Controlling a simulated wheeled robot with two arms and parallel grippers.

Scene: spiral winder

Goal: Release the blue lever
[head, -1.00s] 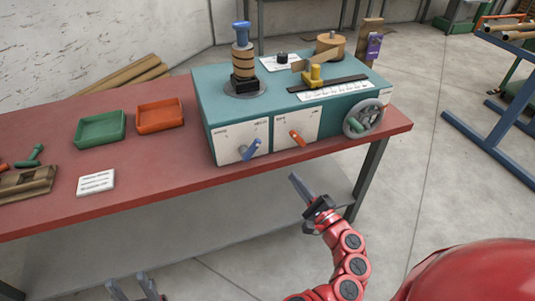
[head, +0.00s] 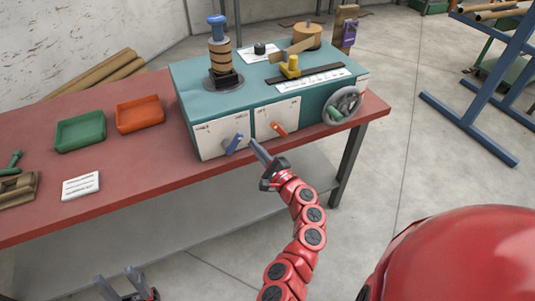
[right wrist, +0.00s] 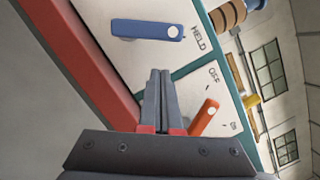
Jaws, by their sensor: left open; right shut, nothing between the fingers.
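The blue lever (head: 234,144) is on the left white panel of the teal machine (head: 192,90). In the right wrist view the blue lever (right wrist: 145,29) lies beside the printed word "HELD". My right gripper (head: 254,143) is shut and empty, its tips just right of the blue lever and apart from it. In the right wrist view its fingers (right wrist: 160,75) point between the blue lever and the orange lever (right wrist: 204,117). My left gripper (head: 117,279) is open and empty, low at the left, well away from the machine.
The orange lever (head: 279,128) sits on the right panel, close to my right gripper. A handwheel (head: 343,104) is at the machine's right end. A green tray (head: 80,132), an orange tray (head: 140,114) and a white card (head: 81,186) lie on the red bench (head: 128,175).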

